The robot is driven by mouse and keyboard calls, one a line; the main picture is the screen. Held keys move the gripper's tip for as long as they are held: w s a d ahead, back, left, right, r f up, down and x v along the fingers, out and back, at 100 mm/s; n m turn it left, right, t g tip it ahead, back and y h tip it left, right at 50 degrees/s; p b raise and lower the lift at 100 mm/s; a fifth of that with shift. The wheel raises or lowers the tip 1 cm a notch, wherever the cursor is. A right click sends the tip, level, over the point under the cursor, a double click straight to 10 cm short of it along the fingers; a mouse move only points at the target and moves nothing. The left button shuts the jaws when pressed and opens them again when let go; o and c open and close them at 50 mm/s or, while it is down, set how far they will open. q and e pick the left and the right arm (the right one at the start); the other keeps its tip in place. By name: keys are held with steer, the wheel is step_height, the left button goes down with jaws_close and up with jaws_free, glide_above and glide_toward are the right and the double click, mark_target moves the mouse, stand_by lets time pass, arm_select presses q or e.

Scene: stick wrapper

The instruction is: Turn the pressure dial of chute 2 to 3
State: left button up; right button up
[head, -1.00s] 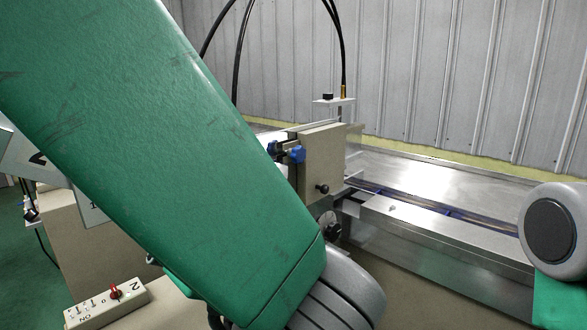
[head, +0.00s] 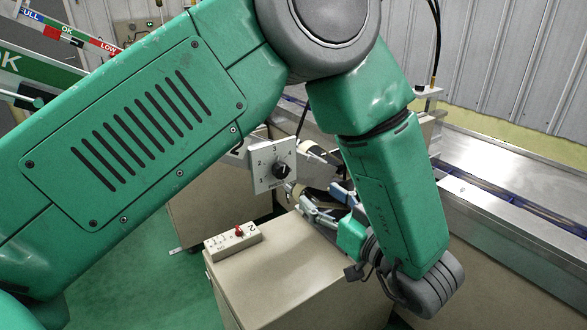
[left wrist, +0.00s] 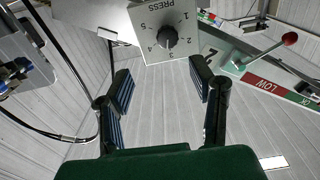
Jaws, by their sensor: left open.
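The pressure dial is a black knob (head: 281,170) on a square white plate with numbers around it. In the left wrist view the knob (left wrist: 167,37) sits near the top, on a plate marked PRESS; its pointer setting is too small to read surely. A sign with a 2 (head: 236,149) is partly hidden behind the plate. My left gripper (head: 318,199) is open and empty, below and to the right of the dial. In the left wrist view its fingers (left wrist: 161,76) are spread apart, with the knob beyond the tips and not touched. My right gripper is out of view.
A switch box (head: 233,241) with a red knob and a 2 stands on a beige cabinet (head: 285,268) below the dial. A metal conveyor (head: 500,190) runs along the right. A red-tipped lever (left wrist: 290,38) and a coloured gauge strip (left wrist: 262,85) lie right of the dial.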

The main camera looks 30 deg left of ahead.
mark_target(283, 173)
arm_select(q)
steer(key=x, duration=0.4)
steer(key=s+p+x, duration=0.1)
steer(key=x, duration=0.7)
steer(key=shift+s+a+f+p, duration=0.15)
steer(key=shift+a+f+p, duration=0.1)
steer(key=shift+a+p, duration=0.25)
steer(key=shift+d+r, duration=0.15)
steer(key=shift+d, duration=0.2)
steer(key=shift+d+r, duration=0.15)
steer(key=shift+d, duration=0.75)
steer(key=shift+a, duration=0.2)
steer(key=c, duration=0.7)
steer(key=shift+a, duration=0.25)
steer(key=c, duration=0.4)
steer(key=shift+s+a, duration=0.1)
steer(key=shift+a, duration=0.15)
steer(key=shift+c, duration=0.2)
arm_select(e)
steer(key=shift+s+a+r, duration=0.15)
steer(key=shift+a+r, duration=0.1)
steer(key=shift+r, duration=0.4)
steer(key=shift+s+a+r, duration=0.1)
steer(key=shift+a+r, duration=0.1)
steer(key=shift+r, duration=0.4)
